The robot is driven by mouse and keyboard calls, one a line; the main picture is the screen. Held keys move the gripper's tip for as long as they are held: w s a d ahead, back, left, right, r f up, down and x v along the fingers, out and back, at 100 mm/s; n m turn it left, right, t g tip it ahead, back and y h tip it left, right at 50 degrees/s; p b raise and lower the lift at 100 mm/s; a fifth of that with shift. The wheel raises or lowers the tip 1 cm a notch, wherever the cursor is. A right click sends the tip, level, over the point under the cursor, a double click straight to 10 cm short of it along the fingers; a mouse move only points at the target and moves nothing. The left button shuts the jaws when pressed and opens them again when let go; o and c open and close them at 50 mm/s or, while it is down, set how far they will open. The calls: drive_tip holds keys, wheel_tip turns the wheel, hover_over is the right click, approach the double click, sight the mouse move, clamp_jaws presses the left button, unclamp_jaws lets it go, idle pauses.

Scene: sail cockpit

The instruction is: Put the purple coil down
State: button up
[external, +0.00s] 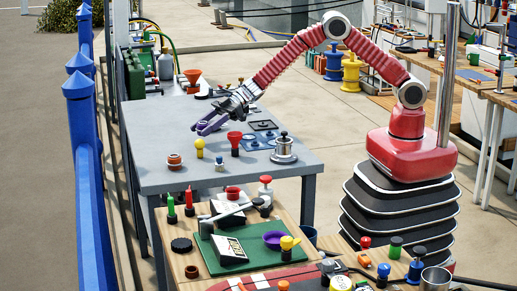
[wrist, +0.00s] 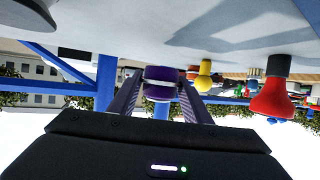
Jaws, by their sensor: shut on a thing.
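My gripper (external: 208,125) is over the left part of the grey table (external: 160,130) in the external view, its fingers pointing left and slightly down. In the wrist view, which shows the scene upside down, my gripper (wrist: 161,88) is shut on the purple coil (wrist: 161,76), with one finger on each side. The coil appears close to the grey tabletop (wrist: 190,22); whether it touches I cannot tell. In the external view the coil is hard to make out from the purplish fingers.
A yellow-topped piece (external: 199,146) and a red-topped piece (external: 235,138) stand near my gripper. A brown pot (external: 174,162), a small blue-white piece (external: 219,164) and a silver pot (external: 283,152) stand nearer the front. The tabletop's left part is mostly clear. A blue fence (external: 85,150) runs along the left.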

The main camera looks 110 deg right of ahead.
drive_tip(key=shift+f, duration=0.1)
drive_tip(key=shift+f, duration=1.8)
drive_tip(key=o, duration=1.3)
drive_tip(key=shift+f, duration=0.1)
drive_tip(key=shift+c, duration=0.2)
drive_tip(key=v, duration=1.2)
drive_tip(key=shift+d, duration=0.1)
